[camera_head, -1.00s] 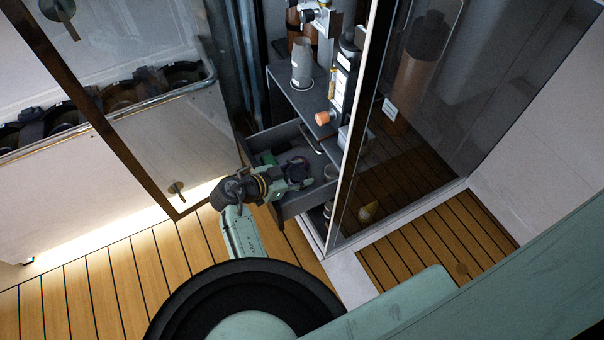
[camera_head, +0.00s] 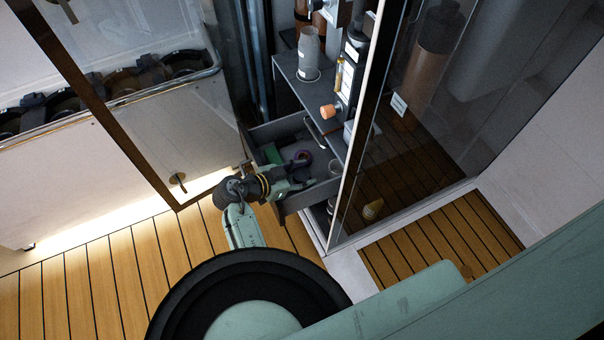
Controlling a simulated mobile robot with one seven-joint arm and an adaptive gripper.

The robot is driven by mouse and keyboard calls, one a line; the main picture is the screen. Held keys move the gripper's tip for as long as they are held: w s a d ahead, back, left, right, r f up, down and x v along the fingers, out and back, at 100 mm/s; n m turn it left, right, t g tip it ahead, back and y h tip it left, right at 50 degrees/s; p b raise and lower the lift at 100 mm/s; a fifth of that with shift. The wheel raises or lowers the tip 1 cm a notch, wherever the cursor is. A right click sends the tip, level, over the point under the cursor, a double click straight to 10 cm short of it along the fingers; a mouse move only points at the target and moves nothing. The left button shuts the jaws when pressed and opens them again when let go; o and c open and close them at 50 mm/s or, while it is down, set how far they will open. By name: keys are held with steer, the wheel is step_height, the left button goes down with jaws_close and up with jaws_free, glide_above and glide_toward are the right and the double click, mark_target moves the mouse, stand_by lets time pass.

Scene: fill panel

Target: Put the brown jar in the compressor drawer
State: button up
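The grey drawer (camera_head: 297,203) is pulled open below a grey shelf in the cabinet. Inside it lie a purple ring (camera_head: 303,157) and a green thing (camera_head: 266,151). My gripper (camera_head: 303,186) is over the front part of the drawer, low near its front wall. Its fingers are small and dark here, so I cannot tell whether they are open or hold anything. I cannot single out the brown jar for certain. A small round cup-like thing (camera_head: 335,167) shows at the drawer's right side, partly hidden by the cabinet frame.
A glass door (camera_head: 395,150) borders the drawer on the right. A glass panel (camera_head: 150,120) stands at left. The wooden floor (camera_head: 100,280) in front is clear.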

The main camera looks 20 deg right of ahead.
steer(key=shift+o, duration=1)
steer(key=shift+r+p, duration=0.4)
steer(key=shift+p, duration=0.05)
steer(key=b+v, duration=0.1)
steer(key=v, duration=1.1)
steer(key=shift+r, duration=0.25)
